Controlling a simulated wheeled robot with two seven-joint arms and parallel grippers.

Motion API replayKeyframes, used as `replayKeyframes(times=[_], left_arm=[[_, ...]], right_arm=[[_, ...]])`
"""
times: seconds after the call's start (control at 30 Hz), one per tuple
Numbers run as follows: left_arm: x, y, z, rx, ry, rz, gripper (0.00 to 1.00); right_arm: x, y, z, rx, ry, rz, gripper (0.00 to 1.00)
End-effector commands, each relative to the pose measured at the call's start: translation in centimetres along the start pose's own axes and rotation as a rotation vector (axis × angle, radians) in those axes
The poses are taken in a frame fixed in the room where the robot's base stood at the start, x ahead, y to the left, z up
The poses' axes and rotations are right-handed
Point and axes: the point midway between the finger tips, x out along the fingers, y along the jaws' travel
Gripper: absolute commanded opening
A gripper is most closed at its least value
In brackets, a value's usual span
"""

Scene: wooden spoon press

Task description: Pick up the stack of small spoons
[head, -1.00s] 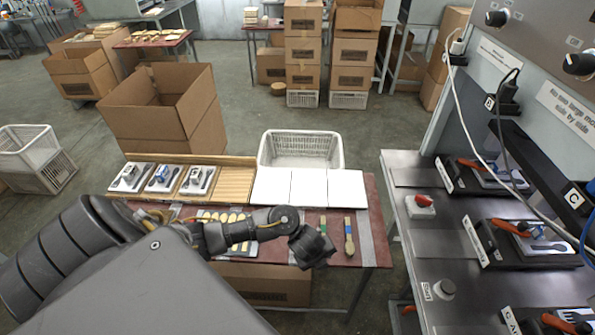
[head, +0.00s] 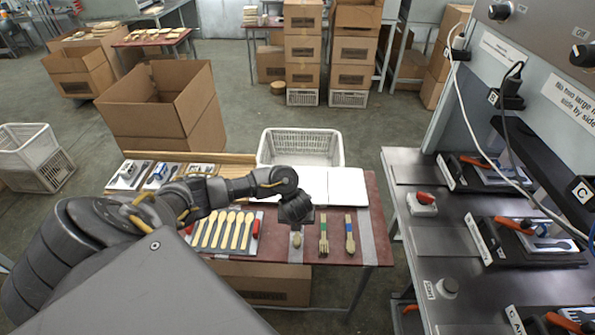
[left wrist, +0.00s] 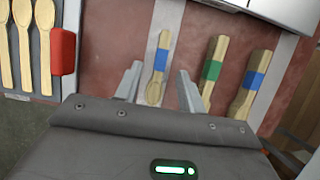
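The stack of small spoons (left wrist: 160,62), wooden with a blue band, lies on the red table at the left of three banded stacks. In the head view its bowl end (head: 296,239) shows below my left gripper (head: 296,212), which hides the rest. In the left wrist view my left gripper (left wrist: 160,84) is open, with a finger on each side of the stack's lower part; I cannot tell how high above it they are. My right gripper is in neither current view.
A green-banded stack (left wrist: 213,70) and a larger blue-banded stack (left wrist: 252,80) lie just to the right. A tray of wooden spoons with red ends (head: 256,228) lies left. White boxes (head: 345,187) and a white basket (head: 301,148) stand behind.

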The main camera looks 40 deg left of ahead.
Motion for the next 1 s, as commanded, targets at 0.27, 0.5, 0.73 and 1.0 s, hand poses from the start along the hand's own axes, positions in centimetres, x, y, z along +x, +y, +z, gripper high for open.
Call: replayKeyframes(times=[0.27, 0.5, 0.73, 1.0], left_arm=[[1.1, 0.0, -0.2, 0.000, 0.001, 0.001, 0.40], [4.5, -0.2, -0.6, -0.001, 0.002, 0.002, 0.40], [5.6, -0.2, -0.5, 0.001, 0.000, -0.002, 0.40], [5.6, -0.2, -0.4, 0.000, -0.001, -0.002, 0.24]], right_arm=[[0.4, -0.2, -0.1, 0.001, 0.001, -0.002, 0.36], [1.2, -0.6, -0.1, 0.003, 0.003, -0.006, 0.36], [1.4, -0.7, -0.1, 0.003, 0.003, -0.008, 0.36], [1.3, -0.6, -0.1, 0.002, 0.003, -0.007, 0.36]])
